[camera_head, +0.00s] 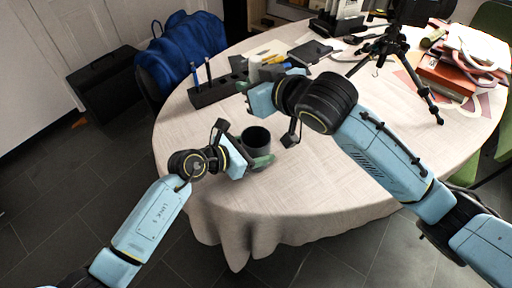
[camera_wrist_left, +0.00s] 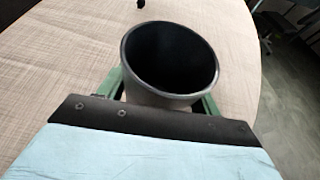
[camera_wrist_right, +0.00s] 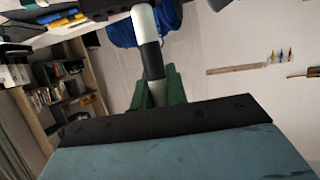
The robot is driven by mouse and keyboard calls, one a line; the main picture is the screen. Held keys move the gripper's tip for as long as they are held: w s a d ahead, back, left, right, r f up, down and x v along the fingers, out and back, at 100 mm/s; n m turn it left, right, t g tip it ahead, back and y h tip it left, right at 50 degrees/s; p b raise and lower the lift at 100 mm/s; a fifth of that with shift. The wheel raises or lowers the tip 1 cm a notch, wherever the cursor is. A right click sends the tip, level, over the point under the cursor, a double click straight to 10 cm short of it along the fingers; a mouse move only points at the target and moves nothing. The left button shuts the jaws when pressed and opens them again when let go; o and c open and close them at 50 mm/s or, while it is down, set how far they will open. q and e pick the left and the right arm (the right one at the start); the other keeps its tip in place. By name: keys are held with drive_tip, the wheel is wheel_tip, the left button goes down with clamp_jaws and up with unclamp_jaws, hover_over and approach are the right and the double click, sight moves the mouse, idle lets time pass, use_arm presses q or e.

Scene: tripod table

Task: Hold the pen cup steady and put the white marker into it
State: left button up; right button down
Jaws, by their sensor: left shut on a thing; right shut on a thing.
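The dark pen cup (camera_head: 256,138) stands near the left front edge of the table, its opening up. In the left wrist view the cup (camera_wrist_left: 168,62) looks empty. My left gripper (camera_head: 256,160) is shut on the cup, with a green finger on each side. My right gripper (camera_head: 246,88) is above the table, behind the cup in the head view. It is shut on the white marker (camera_wrist_right: 152,60), which has a black band and sits between the green fingers in the right wrist view.
A black block holding pens (camera_head: 217,92) stands on the table (camera_head: 320,175) behind the cup. A dark notebook (camera_head: 310,51) lies farther back. A black tripod (camera_head: 385,45) and red books (camera_head: 445,78) are at the right. The table's front is clear.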

wheel_tip(320, 180, down, 9)
drive_tip(key=shift+f, duration=0.15)
idle(0.9)
drive_tip(key=c, duration=1.3)
unclamp_jaws()
drive_tip(key=shift+s+d, duration=0.1)
drive_tip(key=v, duration=1.1)
drive_tip(key=shift+s+d+r, duration=0.2)
drive_tip(key=shift+s+r, duration=0.05)
drive_tip(key=shift+s, duration=0.05)
use_arm(q)
drive_tip(key=o, duration=1.2)
drive_tip(key=shift+c, duration=0.2)
